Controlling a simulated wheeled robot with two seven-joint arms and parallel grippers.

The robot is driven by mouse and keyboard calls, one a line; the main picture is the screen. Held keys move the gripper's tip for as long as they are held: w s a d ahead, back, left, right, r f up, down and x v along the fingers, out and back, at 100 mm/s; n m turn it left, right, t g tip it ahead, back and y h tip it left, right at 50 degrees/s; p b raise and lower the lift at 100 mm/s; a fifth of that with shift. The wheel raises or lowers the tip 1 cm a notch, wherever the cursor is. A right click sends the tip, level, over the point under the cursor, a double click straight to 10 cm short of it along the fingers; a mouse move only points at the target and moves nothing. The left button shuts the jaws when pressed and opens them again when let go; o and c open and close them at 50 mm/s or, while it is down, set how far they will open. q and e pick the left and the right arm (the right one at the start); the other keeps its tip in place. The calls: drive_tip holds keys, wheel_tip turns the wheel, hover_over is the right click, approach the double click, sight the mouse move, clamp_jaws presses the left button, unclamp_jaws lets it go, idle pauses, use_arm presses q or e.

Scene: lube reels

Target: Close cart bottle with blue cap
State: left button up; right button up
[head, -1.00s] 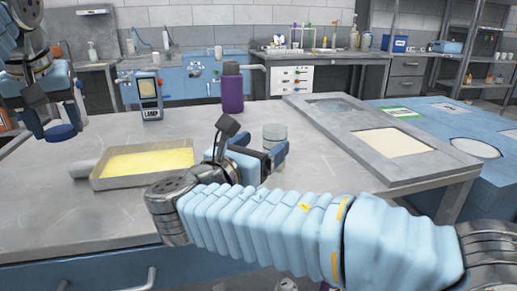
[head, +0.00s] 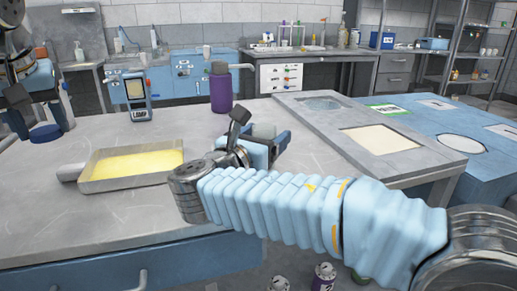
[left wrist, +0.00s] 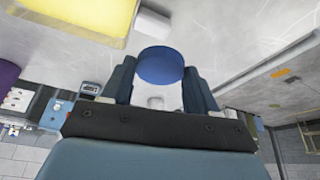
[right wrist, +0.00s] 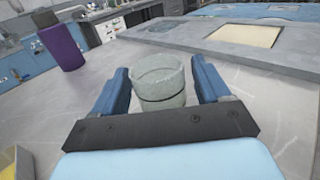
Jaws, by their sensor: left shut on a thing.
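A blue round cap (left wrist: 161,66) is held between the fingers of my left gripper (head: 45,124), in the air at the far left of the head view; it also shows in the head view (head: 45,134). A pale grey-green, see-through round bottle (right wrist: 160,82) stands upright on the table with no cap on its top. My right gripper (right wrist: 162,92) is open, with one finger on each side of the bottle in the right wrist view. Gaps show between the fingers and the bottle. In the head view the bottle (head: 264,130) is partly hidden by my right gripper.
A tray of yellow liquid (head: 85,178) lies on the table between my arms. A purple bottle with a dark cap (head: 221,92) and a handheld device (head: 138,98) stand behind. A grey panel with recesses (head: 440,160) lies at the right. The table's front middle is clear.

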drive_tip(key=c, duration=1)
drive_tip(key=shift+r, duration=0.5)
drive_tip(key=s+r, duration=0.8)
drive_tip(key=s, duration=0.1)
drive_tip(key=s+d+r, duration=0.1)
drive_tip(key=s+r, duration=0.3)
drive_tip(key=s, duration=0.1)
drive_tip(key=shift+d+p, duration=0.1)
drive_tip(key=shift+p, duration=0.25)
